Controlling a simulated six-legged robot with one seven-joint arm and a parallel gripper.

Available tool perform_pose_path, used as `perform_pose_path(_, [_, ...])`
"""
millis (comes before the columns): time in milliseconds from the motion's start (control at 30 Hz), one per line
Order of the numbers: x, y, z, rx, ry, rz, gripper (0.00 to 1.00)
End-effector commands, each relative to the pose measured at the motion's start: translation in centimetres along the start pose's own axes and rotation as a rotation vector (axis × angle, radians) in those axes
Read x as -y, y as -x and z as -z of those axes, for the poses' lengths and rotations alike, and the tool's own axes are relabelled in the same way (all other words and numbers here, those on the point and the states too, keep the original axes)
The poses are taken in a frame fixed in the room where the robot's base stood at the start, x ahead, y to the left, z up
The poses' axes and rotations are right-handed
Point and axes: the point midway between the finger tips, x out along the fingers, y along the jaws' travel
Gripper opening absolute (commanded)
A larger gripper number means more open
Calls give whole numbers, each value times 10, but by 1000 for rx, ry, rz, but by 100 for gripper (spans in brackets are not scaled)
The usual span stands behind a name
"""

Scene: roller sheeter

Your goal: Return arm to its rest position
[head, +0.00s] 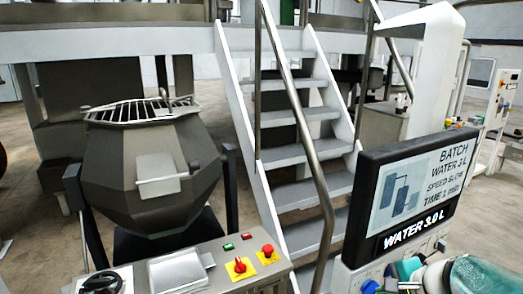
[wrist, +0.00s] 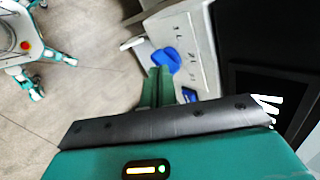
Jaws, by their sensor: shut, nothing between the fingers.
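My gripper (wrist: 160,85) shows in the wrist view as two green fingers close together, shut with nothing between them. The fingertips point toward a blue knob (wrist: 167,60) on a light grey panel (wrist: 186,45); whether they touch it I cannot tell. In the head view, teal and white parts of my arm fill the lower right corner, in front of the panel under the display. The fingertips are not clear there.
A dark display (head: 418,190) reading "WATER 3.0 L" stands close to my arm. A grey faceted drum (head: 125,185) and a control box (head: 215,268) with a red button (head: 268,251) are at left. White stairs (head: 305,155) rise behind. Open floor (wrist: 85,85) shows in the wrist view.

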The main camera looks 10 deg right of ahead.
Motion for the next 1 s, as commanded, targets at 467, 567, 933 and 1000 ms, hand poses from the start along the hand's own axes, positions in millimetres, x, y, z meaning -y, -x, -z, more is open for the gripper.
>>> perform_pose_path(467, [-15,47,-176,27,1196,-244,0])
perform_pose_path(567, [-20,58,-187,0,1355,-265,0])
perform_pose_path(933, [-24,64,-192,-24,1463,-283,0])
perform_pose_path(1000, [-24,64,-192,-24,1462,-282,0])
